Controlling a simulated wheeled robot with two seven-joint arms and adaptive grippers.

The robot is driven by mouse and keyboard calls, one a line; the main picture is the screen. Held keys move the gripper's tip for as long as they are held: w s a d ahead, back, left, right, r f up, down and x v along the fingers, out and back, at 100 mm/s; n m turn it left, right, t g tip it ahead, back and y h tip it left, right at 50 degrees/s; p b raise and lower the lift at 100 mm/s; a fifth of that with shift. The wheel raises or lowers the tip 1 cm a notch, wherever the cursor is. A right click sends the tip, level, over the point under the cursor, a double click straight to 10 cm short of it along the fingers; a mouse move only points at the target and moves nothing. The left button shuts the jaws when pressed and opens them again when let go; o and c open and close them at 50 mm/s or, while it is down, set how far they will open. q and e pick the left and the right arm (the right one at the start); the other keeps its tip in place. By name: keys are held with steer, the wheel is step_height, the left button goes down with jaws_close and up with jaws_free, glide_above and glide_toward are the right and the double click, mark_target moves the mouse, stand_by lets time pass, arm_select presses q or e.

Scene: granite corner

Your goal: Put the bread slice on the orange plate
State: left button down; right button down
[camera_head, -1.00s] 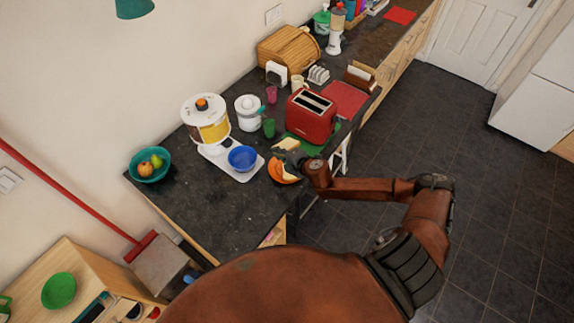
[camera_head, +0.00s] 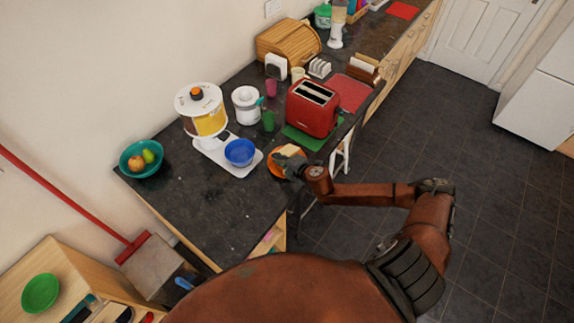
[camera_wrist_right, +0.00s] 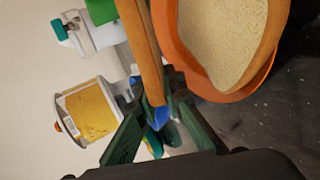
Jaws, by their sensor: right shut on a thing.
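The orange plate (camera_head: 274,161) lies on the dark counter near its front edge, right of the white scale. In the right wrist view the plate (camera_wrist_right: 171,48) is at the upper right, with a pale, brown-edged bread slice (camera_wrist_right: 222,40) lying in it. My right gripper (camera_head: 285,159) is at the plate, shut on a bread slice (camera_head: 291,150). In the right wrist view the held slice (camera_wrist_right: 144,45) appears edge-on as a brown strip between the fingers (camera_wrist_right: 158,108). I cannot tell whether it touches the plate. My left gripper is not in view.
A red toaster (camera_head: 312,107) on a green mat (camera_head: 303,138) stands just behind the plate. A blue bowl (camera_head: 240,152) sits on the white scale (camera_head: 214,155) to the left. A teal fruit bowl (camera_head: 133,170) is at the far left. The counter's front left is clear.

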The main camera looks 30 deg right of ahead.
steer(key=shift+f, duration=0.3)
steer(key=c, duration=2.2)
jaws_free()
steer(key=p+v, duration=0.4)
steer(key=v, duration=0.3)
steer(key=shift+s+r, duration=0.3)
steer(key=shift+s, duration=0.2)
